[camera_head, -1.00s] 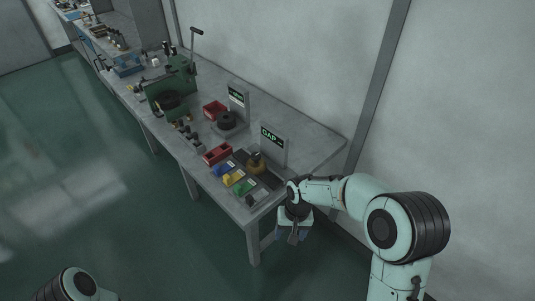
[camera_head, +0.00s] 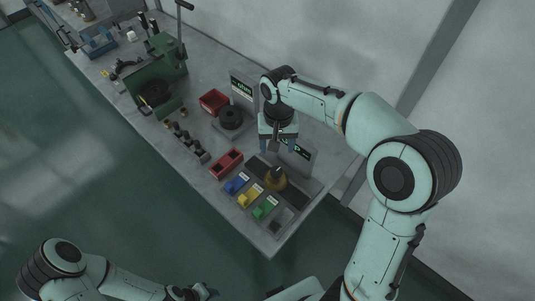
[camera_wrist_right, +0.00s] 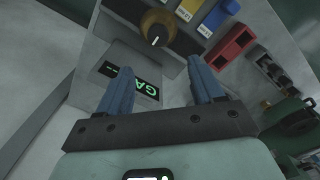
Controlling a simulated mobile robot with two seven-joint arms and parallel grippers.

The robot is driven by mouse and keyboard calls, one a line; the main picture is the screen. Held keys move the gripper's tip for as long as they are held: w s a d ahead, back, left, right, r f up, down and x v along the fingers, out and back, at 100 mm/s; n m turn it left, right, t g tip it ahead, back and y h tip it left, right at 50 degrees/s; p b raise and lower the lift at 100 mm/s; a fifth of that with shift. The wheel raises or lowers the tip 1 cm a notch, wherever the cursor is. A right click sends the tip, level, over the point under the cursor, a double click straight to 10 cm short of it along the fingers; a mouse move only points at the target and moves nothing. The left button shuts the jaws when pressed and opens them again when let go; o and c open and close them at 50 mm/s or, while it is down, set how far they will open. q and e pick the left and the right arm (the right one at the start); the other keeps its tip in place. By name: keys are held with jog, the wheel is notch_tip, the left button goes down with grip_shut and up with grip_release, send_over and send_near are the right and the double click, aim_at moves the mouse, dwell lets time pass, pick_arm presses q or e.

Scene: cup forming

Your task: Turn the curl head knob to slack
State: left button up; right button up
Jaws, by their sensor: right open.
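A brass-coloured knob with a dark top (camera_head: 275,178) stands on a dark panel near the table's front right. In the right wrist view, the knob (camera_wrist_right: 155,27) shows a white pointer line, beyond my fingertips. A black round knob (camera_head: 230,117) stands on a grey base farther left. I cannot tell for sure which is the curl head knob. My right gripper (camera_head: 278,146) is open and empty, pointing down above the table between the two knobs, by the lit sign (camera_head: 296,149). Its two blue fingers (camera_wrist_right: 160,68) are apart and touch neither knob. My left gripper is out of view.
Blue (camera_head: 236,183), yellow (camera_head: 249,195) and green (camera_head: 265,208) blocks sit in front of the brass knob. Red bins (camera_head: 226,163) and a second lit sign (camera_head: 241,87) stand nearby. A green machine with an upright lever (camera_head: 158,80) is farther left. A wall runs behind.

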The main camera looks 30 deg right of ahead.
aim_at(277, 171)
jog(key=f, duration=0.8)
jog(key=f+b, duration=0.1)
jog(key=f, duration=0.4)
jog(key=shift+s+f, duration=0.1)
jog(key=shift+s, duration=0.2)
jog(key=c, duration=1.1)
